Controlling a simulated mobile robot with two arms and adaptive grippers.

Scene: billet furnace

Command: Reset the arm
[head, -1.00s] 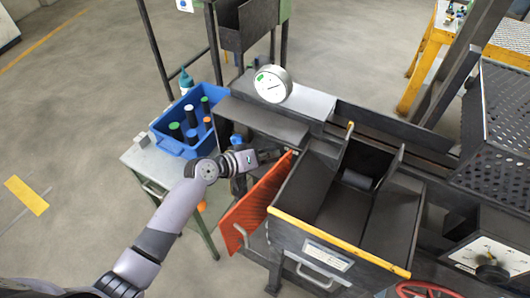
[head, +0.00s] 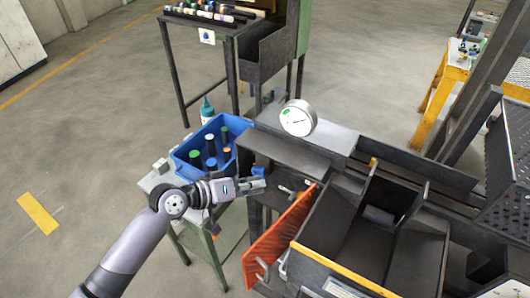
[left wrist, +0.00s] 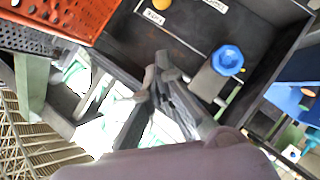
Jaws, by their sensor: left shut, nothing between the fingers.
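My left gripper (head: 252,185) is over the near end of the dark furnace bench, beside the open orange perforated door (head: 280,238). In the left wrist view its fingers (left wrist: 163,62) are together, with nothing between them. A blue knob (left wrist: 228,60) on a grey part is close to the right of the fingers and apart from them in that picture. The blue knob (head: 258,171) also shows just behind the gripper in the head view. The orange door (left wrist: 70,18) fills the top left of the wrist view. My right gripper is in neither view.
A blue bin (head: 182,165) with several capped cylinders stands on a small table left of the bench. A round gauge (head: 298,118) sits on the bench. The open furnace chamber (head: 375,235) is to the right. Free floor (head: 90,150) lies to the left.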

